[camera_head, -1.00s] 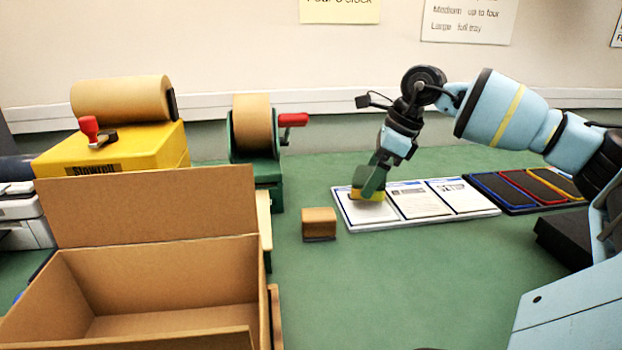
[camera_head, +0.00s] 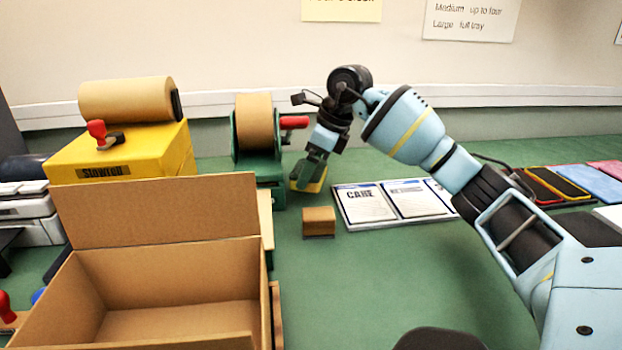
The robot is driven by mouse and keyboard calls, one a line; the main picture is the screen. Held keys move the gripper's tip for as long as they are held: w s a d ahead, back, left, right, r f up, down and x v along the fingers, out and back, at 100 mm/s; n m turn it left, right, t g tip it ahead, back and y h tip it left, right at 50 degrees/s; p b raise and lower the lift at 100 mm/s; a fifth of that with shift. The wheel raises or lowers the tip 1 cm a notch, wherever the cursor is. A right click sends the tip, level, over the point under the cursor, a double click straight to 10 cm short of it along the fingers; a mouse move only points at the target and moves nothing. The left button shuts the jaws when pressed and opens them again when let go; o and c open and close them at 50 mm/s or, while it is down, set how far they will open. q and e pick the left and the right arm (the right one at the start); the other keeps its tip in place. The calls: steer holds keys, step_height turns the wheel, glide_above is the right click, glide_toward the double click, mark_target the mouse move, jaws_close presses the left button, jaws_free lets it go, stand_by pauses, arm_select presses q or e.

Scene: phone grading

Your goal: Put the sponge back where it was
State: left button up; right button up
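The sponge (camera_head: 314,184) is yellow with a green upper part and is partly hidden by the fingers. My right gripper (camera_head: 311,178) is shut on it, pointing down, just left of the white card board (camera_head: 385,221) and behind a small brown block (camera_head: 319,221). I cannot tell whether the sponge touches the table. The word CARE shows on the leftmost card. My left gripper is not in view.
An open cardboard box (camera_head: 165,262) stands at the front left. A green tape dispenser (camera_head: 258,145) with a red handle is just left of my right gripper. A yellow dispenser (camera_head: 122,152) carries a brown roll. Phones (camera_head: 557,183) lie at the right.

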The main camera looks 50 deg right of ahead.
steer(key=shift+f+b, duration=0.45)
steer(key=shift+f, duration=1.35)
steer(key=o, duration=0.7)
steer(key=shift+f, duration=0.1)
steer(key=shift+r, duration=0.3)
arm_select(q)
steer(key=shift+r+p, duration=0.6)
steer(key=shift+p, duration=0.6)
arm_select(e)
steer(key=v, duration=1.1)
steer(key=shift+s+r, duration=0.2)
steer(key=shift+r, duration=0.1)
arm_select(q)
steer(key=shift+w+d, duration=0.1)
